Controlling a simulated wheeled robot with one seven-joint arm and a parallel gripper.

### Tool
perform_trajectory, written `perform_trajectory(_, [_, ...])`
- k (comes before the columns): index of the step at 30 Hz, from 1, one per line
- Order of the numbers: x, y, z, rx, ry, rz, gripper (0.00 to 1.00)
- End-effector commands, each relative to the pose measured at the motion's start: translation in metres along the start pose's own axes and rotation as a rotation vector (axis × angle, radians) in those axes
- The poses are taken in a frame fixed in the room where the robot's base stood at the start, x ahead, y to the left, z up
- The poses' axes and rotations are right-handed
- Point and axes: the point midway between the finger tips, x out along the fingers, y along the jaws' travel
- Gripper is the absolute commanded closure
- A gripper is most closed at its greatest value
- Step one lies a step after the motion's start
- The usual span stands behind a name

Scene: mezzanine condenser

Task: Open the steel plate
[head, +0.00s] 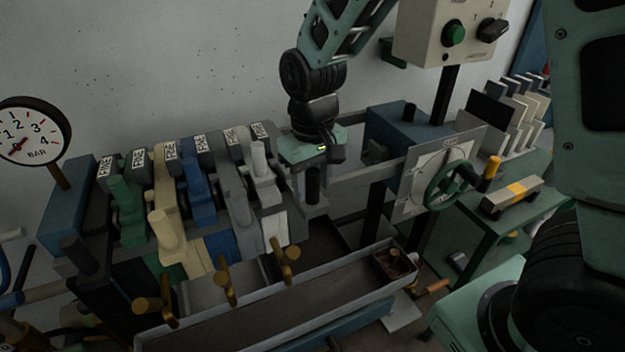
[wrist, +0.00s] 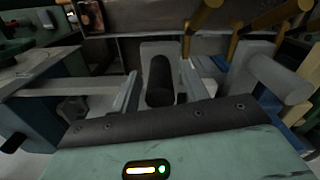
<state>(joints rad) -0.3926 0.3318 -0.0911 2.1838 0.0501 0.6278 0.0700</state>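A light grey, steel-looking plate (wrist: 160,50) with an upright dark round handle (wrist: 160,80) shows in the wrist view. In the head view the dark handle (head: 313,186) stands just below my gripper (head: 312,172), to the right of the pack of plates. I cannot tell for certain that this is the steel plate. In the wrist view my gripper (wrist: 160,95) is open, its fingers on either side of the handle, with gaps visible. The handle's lower end is hidden behind the gripper's dark edge.
Green (head: 128,212), cream (head: 165,230), blue (head: 198,190) and grey plates (head: 238,205) stand close together at left. A long trough (head: 250,322) with brass taps (head: 285,262) runs in front. A green handwheel (head: 447,187) and a control box (head: 445,32) are at right.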

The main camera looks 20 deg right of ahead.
Motion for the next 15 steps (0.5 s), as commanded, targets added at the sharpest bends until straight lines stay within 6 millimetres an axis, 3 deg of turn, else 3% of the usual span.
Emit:
perform_trajectory(1, [0.000, 0.000, 0.000, 0.000, 0.000, 0.000, 0.70])
perform_trajectory(4, [0.000, 0.000, 0.000, 0.000, 0.000, 0.000, 0.98])
perform_trajectory(5, [0.000, 0.000, 0.000, 0.000, 0.000, 0.000, 1.00])
perform_trajectory(11, [0.000, 0.004, 0.001, 0.001, 0.000, 0.000, 1.00])
perform_trajectory(15, [0.000, 0.022, 0.004, 0.005, 0.000, 0.000, 1.00])
